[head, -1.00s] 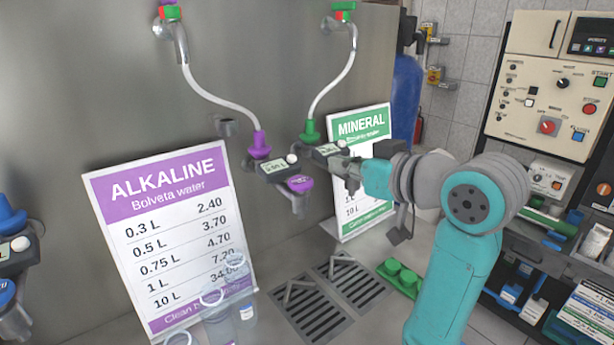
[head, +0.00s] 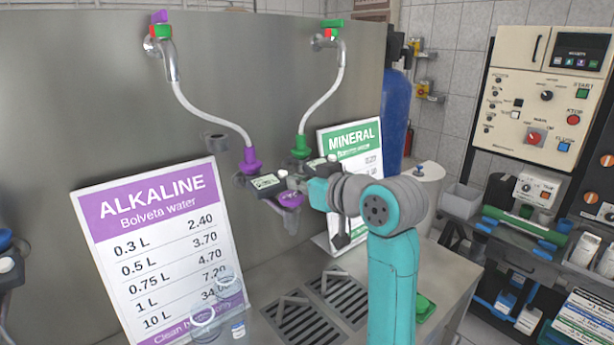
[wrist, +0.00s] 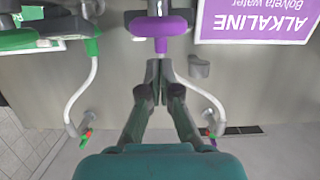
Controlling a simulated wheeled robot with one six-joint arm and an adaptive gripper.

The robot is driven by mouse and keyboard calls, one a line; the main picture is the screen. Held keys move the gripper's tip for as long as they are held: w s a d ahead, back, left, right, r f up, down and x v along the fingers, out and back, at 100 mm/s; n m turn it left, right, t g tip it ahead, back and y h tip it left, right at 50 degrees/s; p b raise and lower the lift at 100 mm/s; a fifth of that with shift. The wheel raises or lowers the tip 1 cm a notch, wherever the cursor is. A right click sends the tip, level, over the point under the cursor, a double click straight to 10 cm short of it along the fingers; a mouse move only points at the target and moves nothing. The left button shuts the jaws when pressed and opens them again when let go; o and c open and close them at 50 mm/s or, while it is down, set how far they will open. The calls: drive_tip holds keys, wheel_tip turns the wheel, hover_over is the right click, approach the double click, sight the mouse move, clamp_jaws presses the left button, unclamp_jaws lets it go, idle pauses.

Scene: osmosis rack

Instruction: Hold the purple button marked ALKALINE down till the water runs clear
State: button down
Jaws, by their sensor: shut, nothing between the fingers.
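The purple ALKALINE button (head: 291,199) is on the front of the small dispenser under the purple hose fitting (head: 251,161). My gripper (head: 301,184) is shut and empty, close above and to the right of the button. I cannot tell whether it touches it. The wrist view is upside down. There my gripper's fingertips (wrist: 161,68) are together, just below a purple part (wrist: 160,27) in the picture, with a gap visible. No running water can be made out.
The ALKALINE price sign (head: 150,245) stands to the left, with clear cups before it. The green hose fitting (head: 301,147) and MINERAL sign (head: 350,140) are close behind my gripper. Drain grates (head: 345,296) lie below. A control cabinet (head: 540,110) stands at right.

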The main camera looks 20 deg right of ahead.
sight(298, 203)
drive_tip(key=shift+f, duration=1.05)
drive_tip(key=shift+f, duration=1.2)
idle(5.8)
